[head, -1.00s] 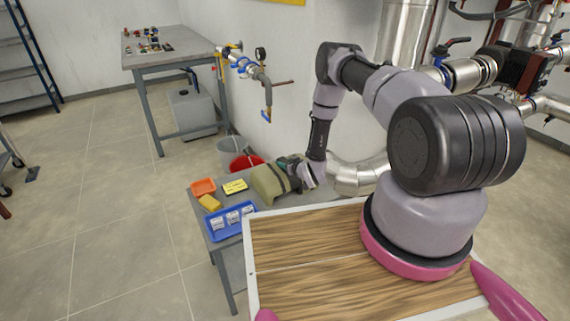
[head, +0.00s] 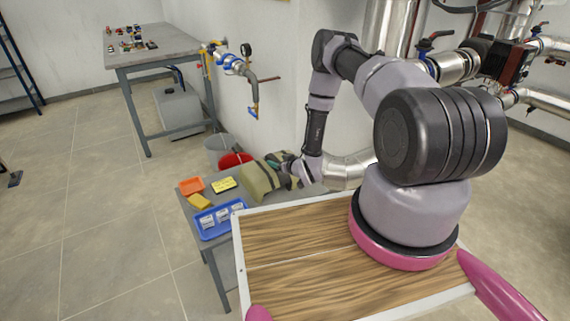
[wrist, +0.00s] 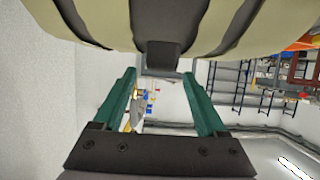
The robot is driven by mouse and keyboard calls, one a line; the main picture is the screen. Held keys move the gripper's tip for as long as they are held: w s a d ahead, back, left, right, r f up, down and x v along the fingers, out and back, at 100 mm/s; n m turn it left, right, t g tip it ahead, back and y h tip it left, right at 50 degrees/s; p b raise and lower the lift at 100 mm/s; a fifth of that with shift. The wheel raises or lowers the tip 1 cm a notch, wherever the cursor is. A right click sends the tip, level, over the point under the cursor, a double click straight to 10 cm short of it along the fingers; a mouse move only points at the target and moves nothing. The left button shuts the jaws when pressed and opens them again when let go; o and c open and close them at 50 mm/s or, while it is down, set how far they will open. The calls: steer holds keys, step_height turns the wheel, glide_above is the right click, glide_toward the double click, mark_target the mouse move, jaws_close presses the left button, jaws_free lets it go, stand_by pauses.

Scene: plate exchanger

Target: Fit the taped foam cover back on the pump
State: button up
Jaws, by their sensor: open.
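The foam cover (head: 260,180) is a beige-olive block with dark tape bands, resting on a grey bench. In the wrist view its underside or near side (wrist: 105,18) fills the top, with a dark tab (wrist: 162,57) jutting from it. My gripper (head: 286,168) is at the cover's right side. In the wrist view its green fingers (wrist: 158,76) stand apart, with the tab between or just beyond their tips. I cannot tell whether they touch it. A red and black unit (head: 490,70) on the pipework at right may be the pump.

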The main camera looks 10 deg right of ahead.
steer(key=v, duration=0.7)
steer(key=w+d+r+m+g+h, duration=0.15)
steer(key=w+r, duration=0.25)
steer(key=r, duration=0.5)
steer(key=w+d+r+h, duration=0.1)
steer(key=w+d+r, duration=0.25)
steer(key=r, duration=0.55)
steer(key=s+d+r+m+g+h, duration=0.1)
steer(key=s+r, duration=0.1)
steer(key=r, duration=0.8)
steer(key=s+d+r+m+h, duration=0.1)
steer(key=s+r, duration=0.1)
steer(key=r, duration=0.8)
steer(key=s+r+m+g, duration=0.2)
steer(key=s+r+m, duration=0.1)
steer(key=s+r, duration=1.2)
steer(key=s+a+r+y, duration=0.1)
steer(key=s+a+r, duration=0.1)
steer(key=s, duration=0.7)
steer(key=s+a+r+m+g+y, duration=0.1)
steer(key=s+a+r, duration=0.1)
steer(key=s, duration=0.7)
steer(key=shift+s+a+r, duration=0.3)
steer(key=shift+s+r, duration=0.05)
steer(key=shift+r, duration=0.25)
